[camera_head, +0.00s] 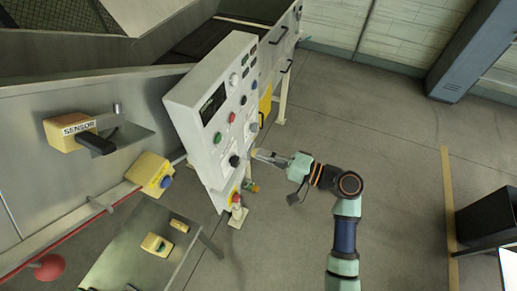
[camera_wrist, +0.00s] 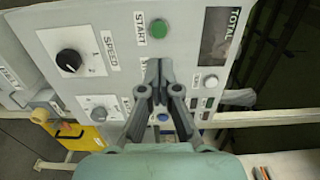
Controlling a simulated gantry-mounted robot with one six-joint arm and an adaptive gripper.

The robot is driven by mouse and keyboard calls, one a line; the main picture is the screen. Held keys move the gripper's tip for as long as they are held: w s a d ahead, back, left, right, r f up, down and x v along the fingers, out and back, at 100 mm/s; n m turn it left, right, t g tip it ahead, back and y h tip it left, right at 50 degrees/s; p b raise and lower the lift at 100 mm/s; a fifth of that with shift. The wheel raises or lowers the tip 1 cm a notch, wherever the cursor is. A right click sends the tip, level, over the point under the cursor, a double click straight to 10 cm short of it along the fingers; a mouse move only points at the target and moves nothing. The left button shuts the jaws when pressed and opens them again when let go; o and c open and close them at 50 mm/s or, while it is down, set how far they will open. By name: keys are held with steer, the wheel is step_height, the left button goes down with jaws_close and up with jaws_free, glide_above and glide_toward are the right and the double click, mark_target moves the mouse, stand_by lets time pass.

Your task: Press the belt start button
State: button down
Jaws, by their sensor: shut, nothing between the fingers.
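The green start button (camera_wrist: 158,28), labelled START, is on the grey control panel (camera_wrist: 110,22) in the wrist view. In the head view the green button (camera_head: 218,137) shows on the panel's face (camera_head: 205,150). My gripper (camera_wrist: 158,70) is shut and empty. Its fingertips appear below the START label and button in the wrist view, not over the button. In the head view my gripper (camera_head: 256,154) points left at the panel, close to the black knob. I cannot tell whether it touches the panel.
A black SPEED knob (camera_wrist: 68,62), a grey knob (camera_wrist: 100,113), a blue button (camera_wrist: 163,117) and a dark TOTAL display (camera_wrist: 216,38) surround the fingers. A red button (camera_head: 232,117) is also on the panel. A yellow sensor (camera_head: 62,132) stands left. Open floor lies right.

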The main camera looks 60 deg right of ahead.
mark_target(219, 139)
steer(key=w, duration=0.3)
steer(key=w+a+p, duration=0.1)
steer(key=w, duration=0.3)
steer(key=w+p, duration=0.1)
steer(key=w, duration=0.2)
steer(key=shift+w+a+r, duration=0.15)
steer(key=shift+a, duration=0.2)
steer(key=shift+w, duration=0.55)
